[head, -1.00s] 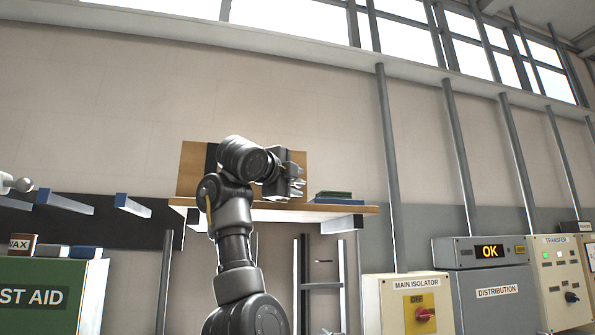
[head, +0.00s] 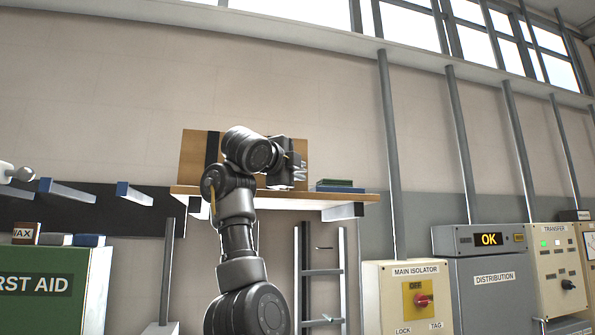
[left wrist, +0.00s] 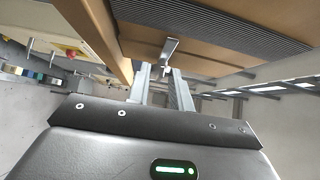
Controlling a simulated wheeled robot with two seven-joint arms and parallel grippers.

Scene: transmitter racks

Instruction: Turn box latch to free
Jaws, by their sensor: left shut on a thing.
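The brown box (head: 195,160) with a dark band stands on a wooden wall shelf, partly hidden behind my left arm. In the left wrist view its brown face (left wrist: 145,35) and a black ribbed strip fill the top. A small bent metal latch (left wrist: 170,47) stands out from that face. My left gripper (head: 299,168) is at the right part of the box. In the left wrist view the gripper (left wrist: 163,74) has its fingers either side of the latch's end and is shut on it. My right gripper is not in view.
The wooden shelf (head: 340,196) also holds green and blue books (head: 340,186) right of my gripper. Blue-ended rack arms (head: 135,194) jut out at left above a green first aid cabinet (head: 45,285). Main isolator (head: 408,300) and distribution (head: 495,300) boxes stand lower right.

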